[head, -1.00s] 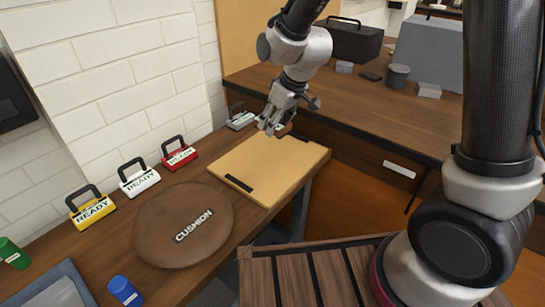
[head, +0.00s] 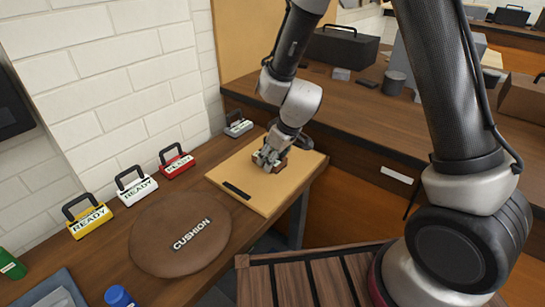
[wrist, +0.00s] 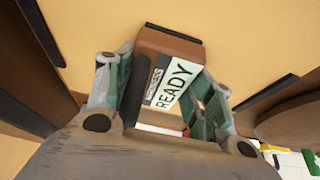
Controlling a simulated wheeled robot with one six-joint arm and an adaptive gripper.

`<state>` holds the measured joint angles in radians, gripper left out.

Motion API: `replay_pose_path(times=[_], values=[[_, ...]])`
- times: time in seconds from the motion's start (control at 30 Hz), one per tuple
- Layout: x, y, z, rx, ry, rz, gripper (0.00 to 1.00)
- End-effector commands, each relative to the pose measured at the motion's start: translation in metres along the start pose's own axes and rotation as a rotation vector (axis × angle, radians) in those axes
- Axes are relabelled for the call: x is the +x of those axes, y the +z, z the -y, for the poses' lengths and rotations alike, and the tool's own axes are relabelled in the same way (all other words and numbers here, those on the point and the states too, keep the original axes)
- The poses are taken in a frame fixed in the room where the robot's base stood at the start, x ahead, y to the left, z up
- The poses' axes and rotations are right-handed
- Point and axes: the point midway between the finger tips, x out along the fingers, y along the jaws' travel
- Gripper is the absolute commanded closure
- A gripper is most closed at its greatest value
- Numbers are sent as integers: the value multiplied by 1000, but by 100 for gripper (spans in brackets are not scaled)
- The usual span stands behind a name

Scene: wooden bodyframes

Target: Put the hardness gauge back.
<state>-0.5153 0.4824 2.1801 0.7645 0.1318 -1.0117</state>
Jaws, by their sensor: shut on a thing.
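My gripper (head: 272,158) is over the tan board (head: 232,172), shut on a brown block-shaped gauge (head: 299,160). In the wrist view the gauge (wrist: 168,44) sits between the two fingers of my gripper (wrist: 163,82). Its white label reads READY, with a smaller dark strip of text beside it that is hard to read. I take it for the hardness gauge. It is at or just above the board; I cannot tell whether it touches. A black strip (wrist: 173,33) shows right by its far end, and another black strip (wrist: 268,96) lies to the right.
Yellow (head: 90,222), white (head: 137,190) and red (head: 178,165) READY gauges with black handles stand along the wall, and a grey one (head: 238,128) farther back. A round brown cushion (head: 165,240) lies left of the board. A blue-capped item (head: 118,297) stands in front.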

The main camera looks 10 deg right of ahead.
Motion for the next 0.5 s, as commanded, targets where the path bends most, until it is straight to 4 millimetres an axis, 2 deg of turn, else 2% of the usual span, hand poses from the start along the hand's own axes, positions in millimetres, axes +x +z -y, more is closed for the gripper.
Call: replay_pose_path(times=[0.17, 0.2, 0.3, 0.5], values=[[2, 1, 0, 1, 0, 0, 82], [2, 1, 0, 0, 0, 0, 41], [2, 1, 0, 0, 0, 0, 25], [2, 1, 0, 0, 0, 1, 25]])
